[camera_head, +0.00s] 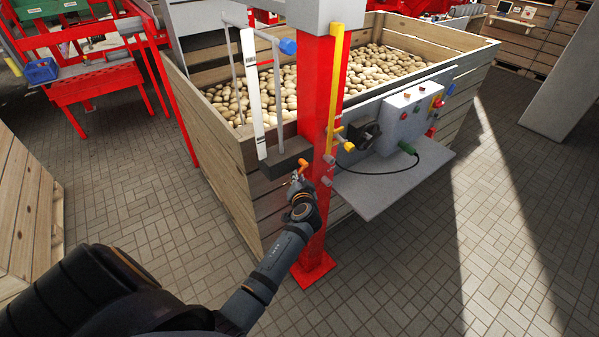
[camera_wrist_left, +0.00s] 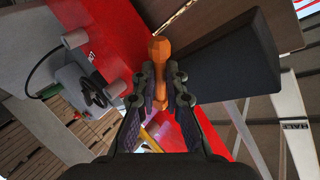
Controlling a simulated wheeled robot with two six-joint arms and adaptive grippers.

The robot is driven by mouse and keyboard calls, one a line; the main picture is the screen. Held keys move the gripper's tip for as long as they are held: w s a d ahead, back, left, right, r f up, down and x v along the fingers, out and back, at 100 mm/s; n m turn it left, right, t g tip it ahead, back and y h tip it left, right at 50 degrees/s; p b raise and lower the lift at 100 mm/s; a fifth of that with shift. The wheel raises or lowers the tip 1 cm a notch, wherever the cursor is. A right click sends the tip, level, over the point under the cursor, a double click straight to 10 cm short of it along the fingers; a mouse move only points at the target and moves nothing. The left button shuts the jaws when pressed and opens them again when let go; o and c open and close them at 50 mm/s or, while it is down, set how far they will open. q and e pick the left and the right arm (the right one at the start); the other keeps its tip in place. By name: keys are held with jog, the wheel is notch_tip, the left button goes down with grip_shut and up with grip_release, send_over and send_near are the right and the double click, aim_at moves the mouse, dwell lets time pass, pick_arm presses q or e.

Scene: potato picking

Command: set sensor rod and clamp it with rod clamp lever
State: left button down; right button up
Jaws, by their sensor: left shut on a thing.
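The orange rod clamp lever (camera_head: 303,162) sits at the front of a dark block (camera_head: 286,158) beside the red post. In the left wrist view the lever (camera_wrist_left: 159,48) stands between the fingers, its rounded end beyond the fingertips. My left gripper (camera_head: 297,178) is shut on it; it also shows in the left wrist view (camera_wrist_left: 160,88). A grey rod frame with a blue end (camera_head: 288,46), which looks like the sensor rod, stands above the block beside a white marked strip (camera_head: 252,90). How the rod is seated is not clear. My right gripper is not in view.
The red post (camera_head: 325,90) carries a yellow bar (camera_head: 335,80). A control box (camera_head: 410,115) with a cable and a grey shelf (camera_head: 390,185) is to the right. Behind is a wooden crate (camera_head: 215,165) full of potatoes (camera_head: 380,62). The paved floor at left is open.

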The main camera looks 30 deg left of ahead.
pick_arm(q)
jog(key=shift+r+p, duration=0.2)
jog(key=shift+p, duration=0.1)
jog(key=shift+g, duration=0.3)
jog(key=c, duration=1.7)
grip_release()
jog(key=shift+f, duration=0.1)
jog(key=v, duration=0.7)
jog(key=shift+s, duration=0.25)
